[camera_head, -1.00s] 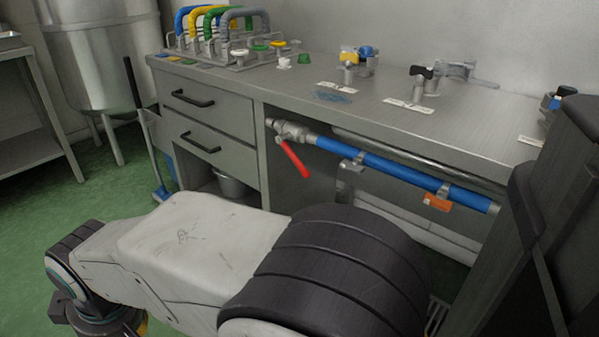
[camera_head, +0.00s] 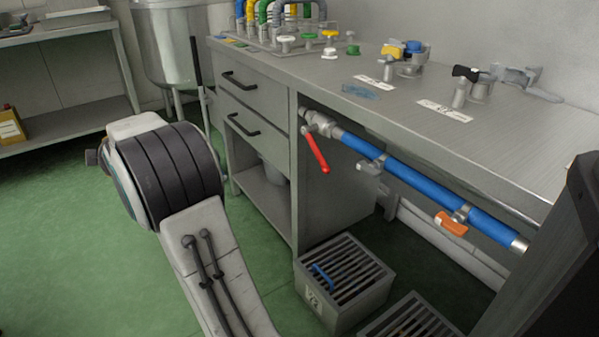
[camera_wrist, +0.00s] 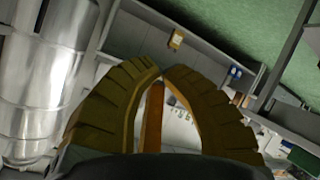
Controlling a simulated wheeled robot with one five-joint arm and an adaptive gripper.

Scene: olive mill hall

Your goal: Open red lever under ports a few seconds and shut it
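The red lever (camera_head: 316,150) hangs slanting down to the right from a metal valve (camera_head: 321,125) at the left end of a blue pipe (camera_head: 412,186) under the counter. Ports with a blue and yellow fitting (camera_head: 404,52) and a black-handled fitting (camera_head: 465,76) stand on the countertop above. My gripper (camera_wrist: 162,76) shows only in the wrist view. Its two yellow-brown fingers meet at the tips, with no held object clear. An orange-brown strip shows between them; I cannot tell what it is. The lever is not seen in the wrist view.
An orange handle (camera_head: 451,223) sits further right on the pipe. A grated grey crate (camera_head: 341,309) stands on the floor below. A drawer cabinet (camera_head: 254,137) borders the lever's left. A steel tank (camera_head: 176,45) and a shelf table (camera_head: 75,125) stand behind. Green floor is free at left.

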